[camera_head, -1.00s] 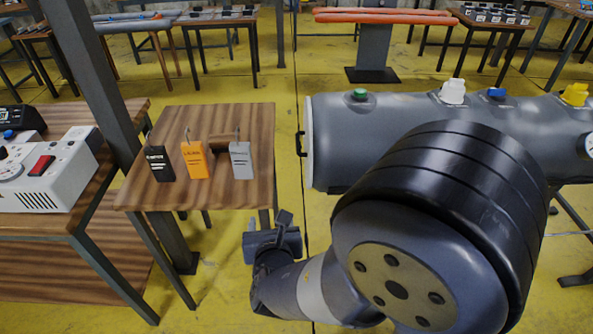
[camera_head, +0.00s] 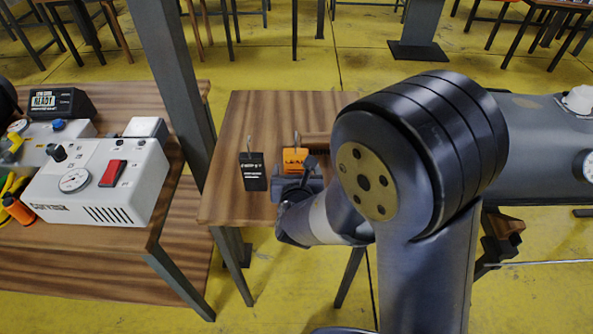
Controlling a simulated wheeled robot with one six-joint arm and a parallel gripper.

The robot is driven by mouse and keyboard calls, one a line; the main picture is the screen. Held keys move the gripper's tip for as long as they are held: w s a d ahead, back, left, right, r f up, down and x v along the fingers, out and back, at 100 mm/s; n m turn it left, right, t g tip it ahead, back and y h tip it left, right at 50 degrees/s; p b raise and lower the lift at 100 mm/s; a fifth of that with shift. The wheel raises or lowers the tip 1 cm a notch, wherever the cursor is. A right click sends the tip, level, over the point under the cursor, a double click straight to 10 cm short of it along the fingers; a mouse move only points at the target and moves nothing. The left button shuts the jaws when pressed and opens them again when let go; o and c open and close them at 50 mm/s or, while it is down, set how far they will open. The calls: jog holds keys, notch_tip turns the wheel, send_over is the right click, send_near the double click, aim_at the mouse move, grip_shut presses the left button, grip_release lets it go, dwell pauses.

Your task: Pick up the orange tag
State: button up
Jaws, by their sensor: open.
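The orange tag (camera_head: 294,158) hangs from a small hook at the small wooden table (camera_head: 240,205), with dark lettering across its top. Its lower part is hidden behind my gripper (camera_head: 298,182). My gripper is in front of the tag in the picture, its fingers near the tag's lower half. I cannot tell whether it touches the tag. A black tag (camera_head: 254,172) with white lettering hangs just left of the orange one. The grey tag is not visible now; my arm covers that side.
A white control box (camera_head: 97,185) with a red switch stands on a wooden bench (camera_head: 150,232) at the left. A dark metal post (camera_head: 178,70) rises between bench and table.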

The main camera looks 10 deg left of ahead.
aim_at(296, 170)
jog(key=shift+x, duration=1.8)
jog(key=shift+c, duration=0.5)
jog(key=shift+r, duration=0.1)
jog(key=c, duration=1)
